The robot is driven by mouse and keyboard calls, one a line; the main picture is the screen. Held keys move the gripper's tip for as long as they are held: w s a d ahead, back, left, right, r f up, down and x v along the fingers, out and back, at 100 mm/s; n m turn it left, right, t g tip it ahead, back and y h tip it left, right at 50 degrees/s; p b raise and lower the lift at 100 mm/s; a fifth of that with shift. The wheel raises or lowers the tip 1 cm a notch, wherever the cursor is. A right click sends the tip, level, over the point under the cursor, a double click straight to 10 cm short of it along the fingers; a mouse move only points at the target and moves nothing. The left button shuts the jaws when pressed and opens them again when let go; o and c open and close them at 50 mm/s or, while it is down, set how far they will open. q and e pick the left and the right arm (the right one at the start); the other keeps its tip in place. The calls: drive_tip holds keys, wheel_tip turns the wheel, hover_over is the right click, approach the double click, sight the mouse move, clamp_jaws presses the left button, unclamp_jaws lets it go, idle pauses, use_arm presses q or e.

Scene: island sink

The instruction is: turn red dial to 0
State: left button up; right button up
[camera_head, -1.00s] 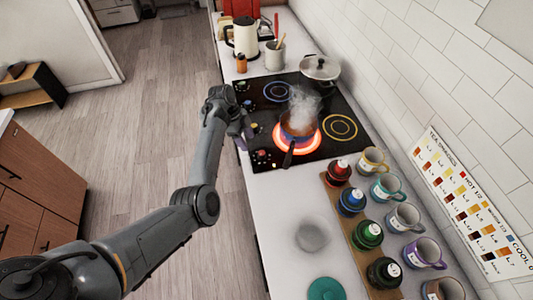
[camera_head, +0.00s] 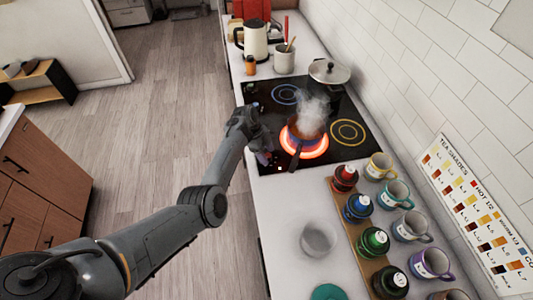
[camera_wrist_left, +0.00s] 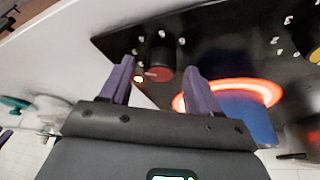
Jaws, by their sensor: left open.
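In the left wrist view, the red dial (camera_wrist_left: 160,62) is on the black cooktop, between the purple fingertips of my left gripper (camera_wrist_left: 158,66). The gripper is open, with a finger on each side of the dial; I cannot tell whether either finger touches it. A small red light shows beside the dial. In the head view, my left gripper (camera_head: 264,155) is at the cooktop's near-left edge and hides the dial. The cooktop (camera_head: 338,152) has a glowing red burner. My right gripper is not in view.
A steaming pot (camera_head: 305,128) sits on the glowing burner, its handle toward my gripper. A lidded pot (camera_head: 329,72) stands at the back. Several bottles on a wooden board (camera_head: 345,205) and mugs (camera_head: 395,193) stand in front. The floor at left is open.

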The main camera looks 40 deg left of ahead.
use_arm(q)
drive_tip(key=shift+f, duration=0.1)
drive_tip(key=c, duration=1)
drive_tip(key=shift+c, duration=0.2)
